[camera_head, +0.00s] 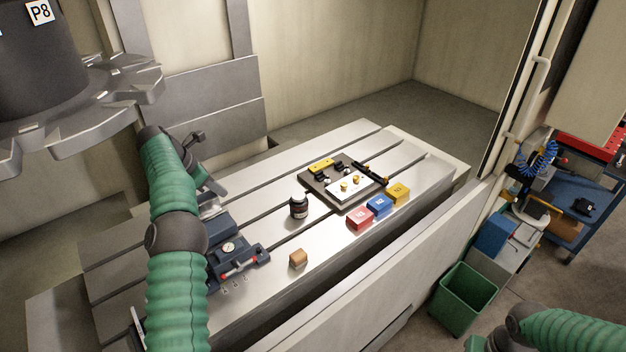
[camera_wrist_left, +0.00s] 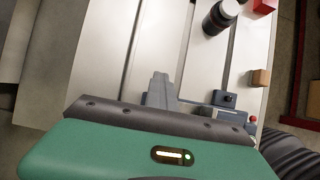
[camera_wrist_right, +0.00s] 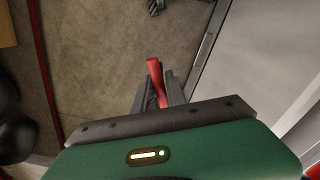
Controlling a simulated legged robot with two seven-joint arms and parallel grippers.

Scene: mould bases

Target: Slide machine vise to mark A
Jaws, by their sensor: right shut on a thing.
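The dark blue machine vise (camera_head: 238,262) sits on the left part of the slotted table (camera_head: 270,318), with a round dial and a red-tipped handle. My left arm hides part of it. The vise (camera_wrist_left: 228,100) also shows at the right of the left wrist view, close beside my left gripper (camera_wrist_left: 160,82). The left fingers look closed together, and I see nothing between them. My right gripper (camera_wrist_right: 160,85) is shut on a red-handled tool (camera_wrist_right: 154,72), held over the floor away from the table.
A dark bottle (camera_head: 298,206) and a wooden block (camera_head: 298,257) stand right of the vise. Red (camera_head: 360,217), blue (camera_head: 379,204) and yellow (camera_head: 398,192) blocks lie by a dark fixture plate (camera_head: 318,178). A toothed disc (camera_head: 90,95) hangs upper left. A green bin (camera_head: 463,298) stands outside.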

